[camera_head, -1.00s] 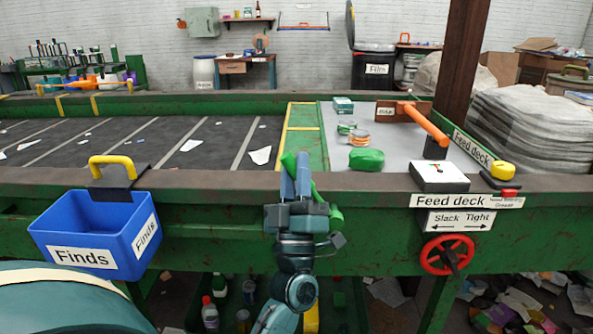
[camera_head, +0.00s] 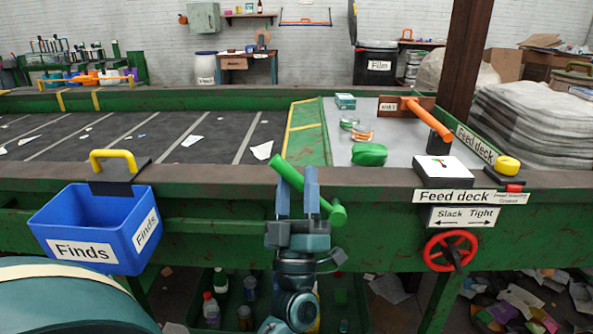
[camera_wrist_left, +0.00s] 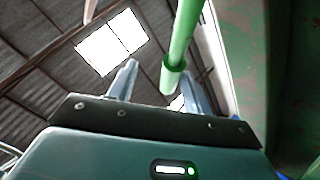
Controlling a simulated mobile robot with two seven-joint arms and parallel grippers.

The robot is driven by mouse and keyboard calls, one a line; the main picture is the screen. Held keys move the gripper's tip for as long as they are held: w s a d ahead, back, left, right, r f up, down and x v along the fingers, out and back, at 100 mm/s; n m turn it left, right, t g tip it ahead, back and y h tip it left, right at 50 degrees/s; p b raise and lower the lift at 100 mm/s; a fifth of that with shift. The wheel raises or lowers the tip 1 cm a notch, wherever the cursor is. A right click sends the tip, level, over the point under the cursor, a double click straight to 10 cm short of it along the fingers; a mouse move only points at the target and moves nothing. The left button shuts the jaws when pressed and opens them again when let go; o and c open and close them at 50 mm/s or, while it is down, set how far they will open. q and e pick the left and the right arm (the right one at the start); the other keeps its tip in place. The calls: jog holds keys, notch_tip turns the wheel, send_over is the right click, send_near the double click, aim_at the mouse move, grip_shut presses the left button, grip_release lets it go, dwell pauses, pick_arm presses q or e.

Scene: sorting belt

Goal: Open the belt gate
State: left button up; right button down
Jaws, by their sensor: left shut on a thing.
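A green bar handle (camera_head: 291,175) sticks out at the front rim of the sorting belt, in the middle of the head view. It slants down to the right and ends in a wider green knob (camera_head: 338,214). My left gripper (camera_head: 297,190) comes up from below and is shut on the bar. In the left wrist view the green bar (camera_wrist_left: 184,42) runs between the fingers of my left gripper (camera_wrist_left: 160,85). Behind it, a green panel with yellow stripes (camera_head: 310,145) lies between the dark belt (camera_head: 215,145) and the grey feed deck (camera_head: 340,155). My right gripper is not in view.
A blue Finds bin (camera_head: 65,222) hangs on the front rim at left. A red handwheel (camera_head: 450,250) sits below the Slack Tight sign at right. A green lump (camera_head: 369,154) and an orange-handled hammer-like tool (camera_head: 428,120) are on the deck.

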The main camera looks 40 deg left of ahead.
pick_arm(q)
jog(key=v, duration=0.4)
jog(key=shift+d+r, duration=0.2)
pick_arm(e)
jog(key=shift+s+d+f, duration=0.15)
pick_arm(q)
jog(key=shift+s+f, duration=0.1)
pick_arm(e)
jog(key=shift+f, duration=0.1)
